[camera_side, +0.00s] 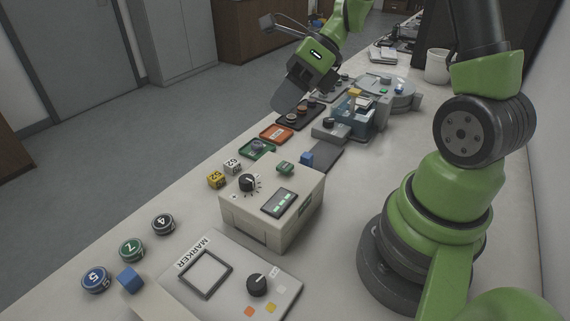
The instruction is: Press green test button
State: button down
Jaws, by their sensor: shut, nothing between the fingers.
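A beige box (257,226) stands on the bench in the middle of the view. On its top are a small green button-like piece (285,168), a black knob (247,183) and a small display with green marks (280,203). I cannot read whether the green piece is labelled as the test button. My gripper (288,98) is up and behind the box, over the far part of the bench, well apart from the green piece. It is shut and empty; its dark fingers point down and to the left.
A marker panel (230,293) lies in front, with numbered round pieces (131,250) and a blue cube (130,280) to its left. Numbered cubes (232,167) stand left of the box. A blue-grey press (350,110) and coloured trays (276,133) are behind it.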

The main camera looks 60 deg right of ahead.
aim_at(285, 163)
jog(key=shift+f, duration=4.4)
jog(key=shift+f, duration=0.15)
jog(key=shift+f, duration=0.25)
jog(key=shift+f, duration=0.5)
jog(key=shift+r, duration=0.95)
jog(key=shift+r, duration=2.5)
